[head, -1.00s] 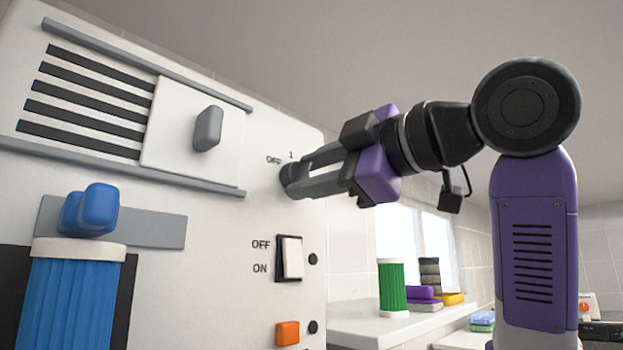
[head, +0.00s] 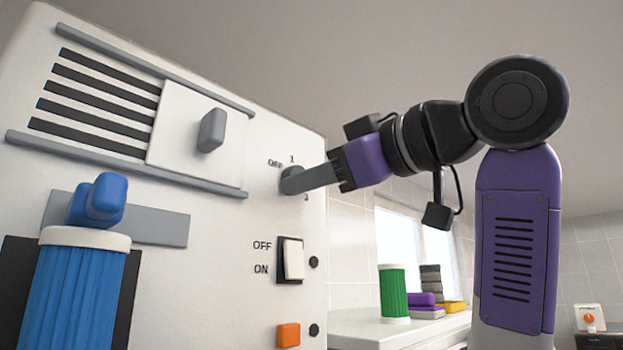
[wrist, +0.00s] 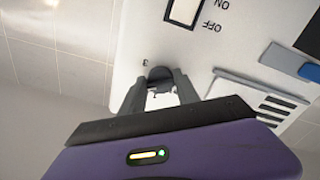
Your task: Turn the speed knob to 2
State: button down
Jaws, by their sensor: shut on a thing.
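The speed knob (head: 289,180) is a dark grey round knob on the white machine panel, with "OFF" to its upper left and "1" above it. A small numeral shows just below right of it, too small to read surely. My gripper (head: 303,180) is shut on the knob, coming in from the right. In the wrist view the knob (wrist: 159,74) sits between the two fingertips of my gripper (wrist: 158,84). The knob's pointer is hidden, so I cannot tell its setting. The "2" mark cannot be made out.
Below the knob are a white OFF/ON rocker switch (head: 293,260) and an orange button (head: 288,335). A sliding white plate with a grey handle (head: 211,131) is to the left, above a blue ribbed cylinder (head: 80,290). A counter (head: 350,328) holds a green cylinder (head: 393,293).

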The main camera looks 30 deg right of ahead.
jog(key=shift+f, duration=0.15)
jog(key=c, duration=0.9)
grip_release()
jog(key=b+v, duration=0.2)
jog(key=v, duration=0.5)
jog(key=shift+s+d, duration=0.15)
jog(key=shift+s, duration=0.2)
jog(key=shift+s, duration=0.1)
